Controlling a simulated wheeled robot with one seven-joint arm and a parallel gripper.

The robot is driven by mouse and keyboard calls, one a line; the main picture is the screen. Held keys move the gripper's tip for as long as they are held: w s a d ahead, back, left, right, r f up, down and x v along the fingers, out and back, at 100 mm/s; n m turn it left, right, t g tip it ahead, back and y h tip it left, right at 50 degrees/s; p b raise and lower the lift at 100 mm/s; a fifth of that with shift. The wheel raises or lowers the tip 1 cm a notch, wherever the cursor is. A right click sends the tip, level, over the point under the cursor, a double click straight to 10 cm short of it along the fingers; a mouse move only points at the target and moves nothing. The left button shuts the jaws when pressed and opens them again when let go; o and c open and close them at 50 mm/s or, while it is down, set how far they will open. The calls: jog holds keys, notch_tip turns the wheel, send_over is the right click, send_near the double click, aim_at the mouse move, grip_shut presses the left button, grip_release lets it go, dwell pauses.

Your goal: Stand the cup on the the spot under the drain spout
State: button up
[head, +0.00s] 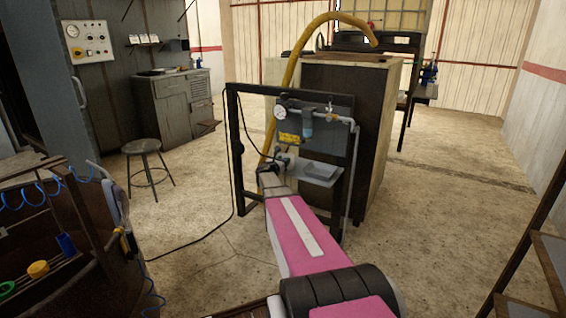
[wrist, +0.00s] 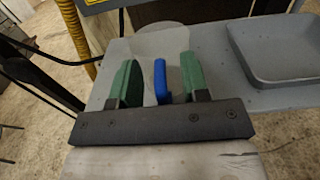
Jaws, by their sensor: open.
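In the wrist view, my gripper (wrist: 159,65) is open, with a green-padded finger on each side of an upright blue bar (wrist: 160,82). The bar looks like the cup's handle, and gaps show between it and both fingers. A pale rounded shape (wrist: 165,38) lies just beyond it; I cannot tell whether it is the cup's body or a mark on the shelf. In the head view, my gripper (head: 270,178) is at the left end of the grey shelf (head: 325,181), and the cup cannot be made out. The filter unit (head: 307,127) hangs above the shelf; its drain spout is not clear.
A shallow grey tray (wrist: 285,65) sits on the shelf, right of my gripper. The dark rack frame (head: 234,150) and a grey pipe (head: 352,180) flank the shelf. A yellow hose (head: 290,85) rises behind, and a dark cable (head: 190,240) crosses the floor.

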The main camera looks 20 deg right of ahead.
jog(key=v, duration=1.1)
jog(key=s+a+f+m+g+y, duration=0.3)
jog(key=s+f+m+g, duration=0.15)
jog(key=s+m, duration=0.4)
jog(key=s+a+f+m+g+y, duration=0.25)
jog(key=s+f+m, duration=0.25)
jog(key=s+m, duration=0.3)
jog(key=s+a+f+m+g+y, duration=0.1)
jog(key=s+a+m+g+y, duration=0.1)
jog(key=s+a+m+y, duration=0.2)
jog(key=s+a+f+m+g+y, duration=0.2)
jog(key=s+a+m+y, duration=0.2)
jog(key=s+a, duration=0.6)
jog(key=shift+s+a+f+m, duration=0.2)
jog(key=shift+s+f+m, duration=0.1)
jog(key=shift+m, duration=0.25)
